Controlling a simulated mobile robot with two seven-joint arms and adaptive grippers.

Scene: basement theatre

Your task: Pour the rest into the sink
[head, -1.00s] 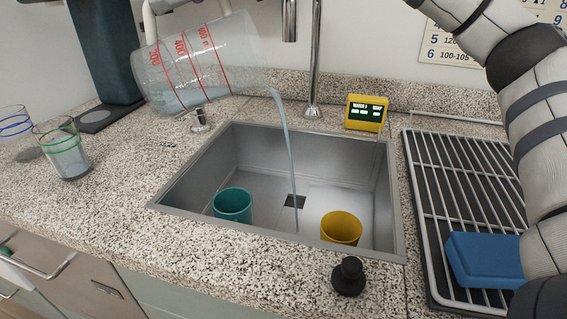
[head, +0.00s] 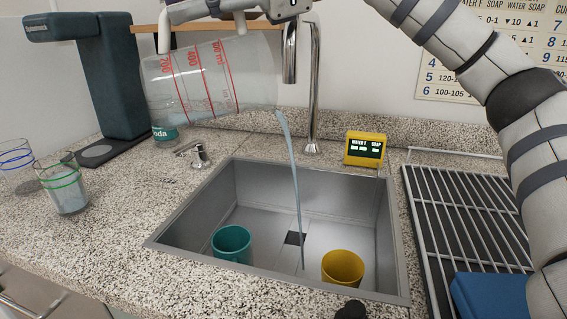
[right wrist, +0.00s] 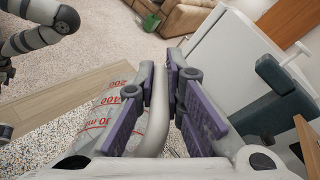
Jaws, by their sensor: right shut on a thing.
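A clear measuring jug (head: 205,78) with red markings is tipped on its side above the sink's back left, mouth to the right. A thin bluish stream (head: 293,185) runs from its lip into the sink (head: 335,200), landing near the dark drain (head: 295,238). Some liquid still lies along the jug's lower side. My right gripper (head: 225,10) is at the top of the head view, partly cut off. The right wrist view shows its purple fingers (right wrist: 160,75) closed around the jug's pale handle (right wrist: 157,115). My left gripper is not in view.
A teal cup (head: 231,246) and a yellow cup (head: 342,268) stand in the sink, either side of the stream. The tap (head: 313,115) rises behind. Two glasses, green-rimmed (head: 68,195) and blue-rimmed (head: 15,155), stand left. A drying rack (head: 425,205) with a blue block (head: 488,296) is right.

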